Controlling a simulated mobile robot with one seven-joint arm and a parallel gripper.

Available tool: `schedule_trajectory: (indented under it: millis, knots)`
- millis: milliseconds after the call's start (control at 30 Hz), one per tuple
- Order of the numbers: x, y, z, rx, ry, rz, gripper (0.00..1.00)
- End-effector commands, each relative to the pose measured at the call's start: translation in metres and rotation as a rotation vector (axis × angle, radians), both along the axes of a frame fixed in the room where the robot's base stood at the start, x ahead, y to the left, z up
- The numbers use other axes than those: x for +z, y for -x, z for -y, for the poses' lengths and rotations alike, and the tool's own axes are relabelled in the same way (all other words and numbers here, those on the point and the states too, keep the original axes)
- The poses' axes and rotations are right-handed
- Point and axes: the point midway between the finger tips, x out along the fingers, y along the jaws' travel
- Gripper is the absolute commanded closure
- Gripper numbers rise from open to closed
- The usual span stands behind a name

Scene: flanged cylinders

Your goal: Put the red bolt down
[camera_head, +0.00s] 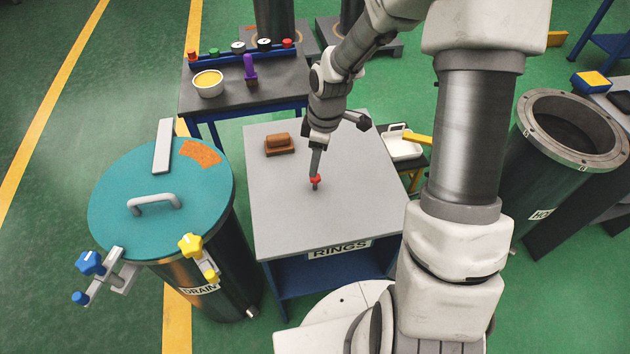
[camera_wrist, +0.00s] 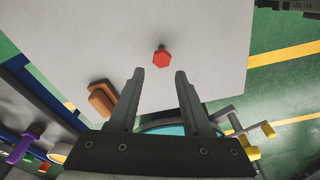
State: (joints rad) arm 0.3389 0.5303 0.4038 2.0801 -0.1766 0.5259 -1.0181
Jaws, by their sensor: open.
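My gripper (camera_head: 317,172) is right above or beside the bolt in the head view. In the wrist view my gripper (camera_wrist: 158,75) has its two fingers apart with nothing between them. The bolt appears free of both fingers.
A brown block (camera_head: 279,144) lies on the table's back left. The teal-lidded DRAIN drum (camera_head: 120,185) stands left. A white tray (camera_head: 403,145) is to the right. The table's front is clear.

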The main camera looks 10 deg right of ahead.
Motion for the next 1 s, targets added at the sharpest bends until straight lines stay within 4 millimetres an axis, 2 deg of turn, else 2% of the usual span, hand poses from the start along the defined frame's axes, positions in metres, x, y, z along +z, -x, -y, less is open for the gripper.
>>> schedule_trajectory:
  millis: [33, 100, 333, 600, 900, 933, 1000]
  knots:
    - [-0.01, 0.001, -0.002, 0.002, -0.001, -0.004, 0.51]
    - [-0.018, 0.0, -0.002, 0.001, 0.0, -0.002, 0.51]
    - [-0.033, 0.0, -0.002, 0.0, 0.001, -0.001, 0.51]
    - [-0.072, 0.003, -0.002, 0.001, 0.001, -0.003, 0.51]
    - [-0.076, 0.001, -0.002, 0.0, 0.0, 0.001, 0.51]
    - [-0.076, 0.001, -0.002, 0.0, 0.0, 0.001, 0.53]
    - [-0.076, 0.001, -0.002, 0.0, 0.0, 0.001, 0.66]
